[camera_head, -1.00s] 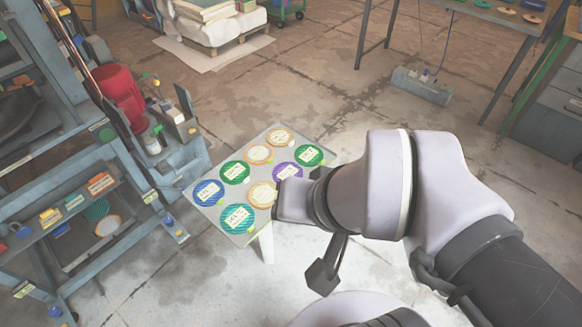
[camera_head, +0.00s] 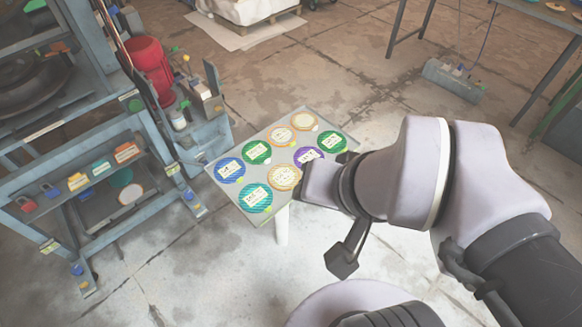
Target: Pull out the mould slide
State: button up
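The press (camera_head: 90,150) is a blue-grey steel frame at the left, cut off by the picture edge. A dark round form (camera_head: 28,85) sits inside it at the upper left, partly hidden by the frame. I cannot tell which part is the mould slide; no handle of it shows clearly. My gripper (camera_head: 311,180) is at the right edge of a grey tray, well to the right of the press and apart from it. Its fingertips are small and dark here, so I cannot tell whether it is open or shut.
The grey tray (camera_head: 222,189) carries several labelled coloured discs. A red cylinder (camera_head: 148,66) stands beside the press. Small coloured blocks (camera_head: 78,181) lie on the press's lower shelf. A grey box (camera_head: 455,80) is on the floor at the upper right.

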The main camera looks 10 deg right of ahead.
aim_at(52, 86)
jog(key=u, duration=1.45)
jog(key=i+j+z, duration=0.25)
jog(key=i+j, duration=0.7)
jog(key=i, duration=0.2)
jog(key=i+j+z, duration=0.25)
jog(key=i+j, duration=0.8)
jog(key=j, duration=0.15)
